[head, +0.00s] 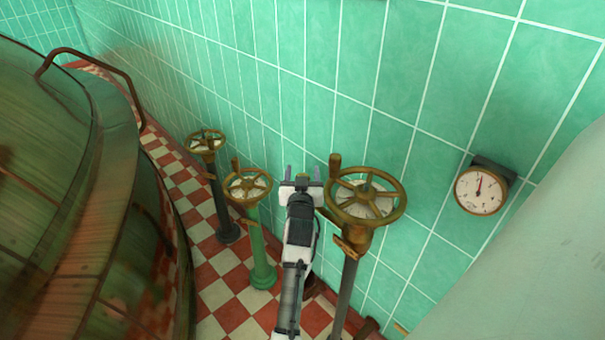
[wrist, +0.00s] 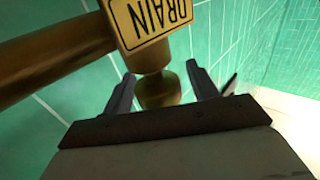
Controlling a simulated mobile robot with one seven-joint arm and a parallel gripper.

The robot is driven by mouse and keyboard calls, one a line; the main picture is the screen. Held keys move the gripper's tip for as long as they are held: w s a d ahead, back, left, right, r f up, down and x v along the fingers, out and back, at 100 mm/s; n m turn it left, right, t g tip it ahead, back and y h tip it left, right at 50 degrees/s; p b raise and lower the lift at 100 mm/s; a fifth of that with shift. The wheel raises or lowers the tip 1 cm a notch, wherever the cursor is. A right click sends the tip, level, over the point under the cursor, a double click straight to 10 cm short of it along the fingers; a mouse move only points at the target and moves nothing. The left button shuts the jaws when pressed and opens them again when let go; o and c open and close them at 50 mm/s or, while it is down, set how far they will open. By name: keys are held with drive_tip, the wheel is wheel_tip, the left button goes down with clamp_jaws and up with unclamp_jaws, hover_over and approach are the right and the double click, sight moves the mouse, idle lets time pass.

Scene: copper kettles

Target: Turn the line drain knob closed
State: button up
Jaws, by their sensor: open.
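The drain knob (wrist: 160,92) is a brass, rounded knob on a short stem below a yellow DRAIN plate (wrist: 150,22), which appears upside down in the wrist view. My gripper (wrist: 160,72) is open, with one finger on each side of the knob in that view. Gaps show between the knob and both fingers; I cannot tell how far in depth it sits between them. In the head view my gripper (head: 303,172) is just left of the right handwheel, and a small brass bit of the knob (head: 303,177) shows between its fingers.
A large brass handwheel (head: 366,219) on a post stands close right of my gripper. Two more handwheels, on a green post (head: 257,235) and a dark post (head: 218,195), stand left. A tiled wall is behind, with a gauge (head: 480,190). A big copper kettle (head: 85,215) fills the left.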

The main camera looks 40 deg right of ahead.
drive_tip(key=c, duration=1)
